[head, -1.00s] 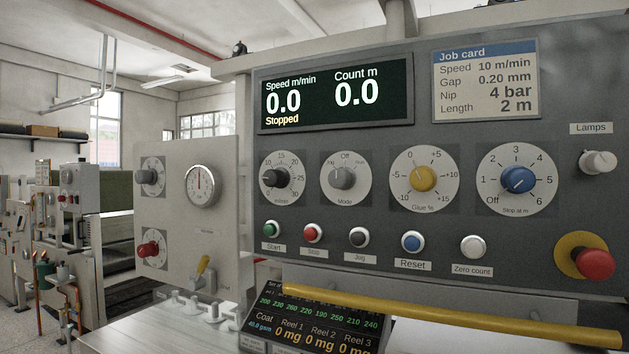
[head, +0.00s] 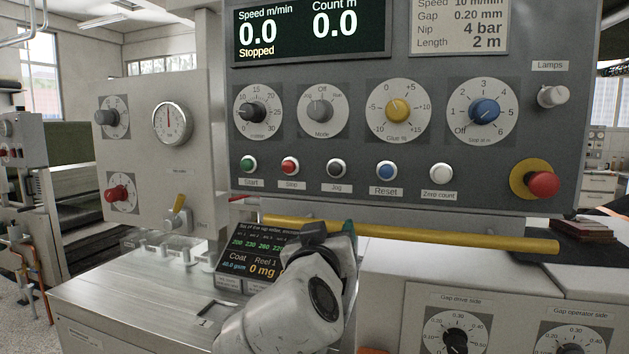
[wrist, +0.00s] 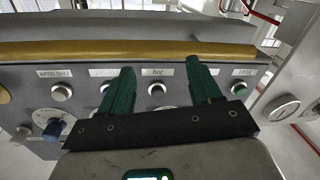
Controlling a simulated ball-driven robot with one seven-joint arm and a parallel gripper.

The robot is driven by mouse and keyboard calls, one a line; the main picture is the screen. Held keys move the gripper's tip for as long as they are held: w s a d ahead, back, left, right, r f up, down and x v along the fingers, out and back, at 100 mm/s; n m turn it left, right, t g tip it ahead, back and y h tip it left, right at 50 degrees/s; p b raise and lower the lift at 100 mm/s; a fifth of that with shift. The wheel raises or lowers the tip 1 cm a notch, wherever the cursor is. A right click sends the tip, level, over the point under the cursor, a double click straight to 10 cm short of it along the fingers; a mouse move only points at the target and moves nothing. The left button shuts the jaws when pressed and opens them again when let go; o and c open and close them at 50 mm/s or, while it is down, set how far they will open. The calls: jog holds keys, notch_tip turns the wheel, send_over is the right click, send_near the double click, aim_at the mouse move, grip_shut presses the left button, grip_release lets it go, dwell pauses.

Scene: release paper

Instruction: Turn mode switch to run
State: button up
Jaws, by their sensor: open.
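The mode switch (head: 320,111) is a grey knob on a round white dial, second from left in the dial row of the grey panel. "Off" is printed at the top of its dial; its exact pointer direction is too small to read. My gripper (wrist: 160,66) is open and empty in the wrist view, its two green fingers apart before the button row. The wrist picture shows the panel upside down, and I cannot make out the mode knob there. In the head view my arm rises from below to the yellow bar, with the gripper below the dials and apart from the switch.
A yellow bar (head: 410,234) runs across below the panel. Push buttons sit under the dials, including green Start (head: 249,164) and Jog (head: 336,168). A red emergency button (head: 543,184) is at right. The display (head: 310,28) reads 0.0 and Stopped.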

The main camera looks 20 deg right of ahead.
aim_at(316, 114)
jog(key=a+r+t+h, duration=0.1)
jog(key=a+r+t, duration=0.1)
jog(key=r, duration=0.6)
jog(key=a+r+t+h, duration=0.1)
jog(key=a+r+h, duration=0.15)
jog(key=r, duration=0.55)
jog(key=shift+m+y, duration=0.4)
jog(key=shift+y, duration=0.05)
jog(key=p+x, duration=0.1)
jog(key=x, duration=0.1)
jog(key=p+x, duration=0.1)
jog(key=x, duration=0.2)
jog(key=p+x, duration=0.1)
jog(key=x, duration=0.2)
jog(key=shift+s+r, duration=0.15)
jog(key=shift+r, duration=0.25)
jog(key=shift+x, duration=0.85)
jog(key=shift+f, duration=0.15)
jog(key=c, duration=1)
jog(key=shift+c, duration=0.2)
